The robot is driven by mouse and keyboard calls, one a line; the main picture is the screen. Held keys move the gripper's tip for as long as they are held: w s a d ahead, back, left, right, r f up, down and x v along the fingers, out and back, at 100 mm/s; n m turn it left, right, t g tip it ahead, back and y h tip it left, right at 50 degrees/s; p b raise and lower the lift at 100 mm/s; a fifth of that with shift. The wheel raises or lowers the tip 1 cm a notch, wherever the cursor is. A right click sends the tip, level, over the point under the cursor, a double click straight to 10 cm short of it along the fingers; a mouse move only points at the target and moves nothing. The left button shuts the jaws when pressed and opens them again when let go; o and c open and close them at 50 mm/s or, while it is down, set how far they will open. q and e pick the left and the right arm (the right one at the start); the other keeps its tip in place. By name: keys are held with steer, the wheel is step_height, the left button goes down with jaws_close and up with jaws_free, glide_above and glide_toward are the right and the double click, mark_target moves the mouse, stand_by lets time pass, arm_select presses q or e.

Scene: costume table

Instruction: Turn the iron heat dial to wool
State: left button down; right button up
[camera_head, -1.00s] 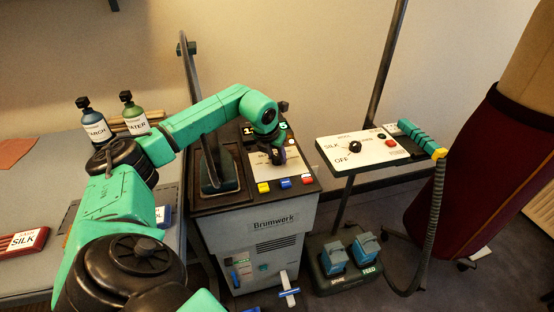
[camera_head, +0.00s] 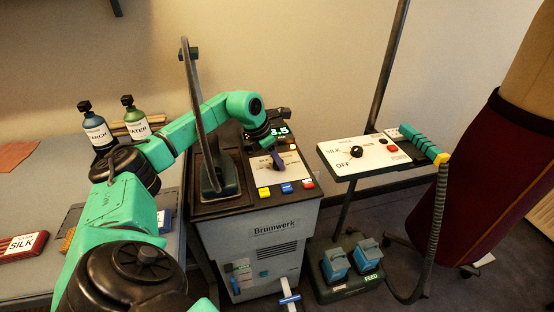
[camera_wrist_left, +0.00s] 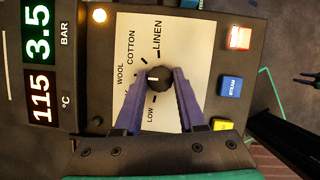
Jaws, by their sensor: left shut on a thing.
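My right gripper is not in view.
Yellow, blue (camera_wrist_left: 231,86) and red buttons line the panel's edge. Displays (camera_wrist_left: 40,65) read 3.5 BAR and 115 °C. A tall upright (camera_head: 193,100) stands close to my left arm. A second panel (camera_head: 362,153) marked SILK and OFF is at right. Bottles (camera_head: 95,130) stand at left.

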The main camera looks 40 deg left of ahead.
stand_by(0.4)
arm_select(q)
steer(key=c, duration=0.5)
jaws_free()
steer(key=v, duration=1.4)
steer(key=shift+r, duration=0.3)
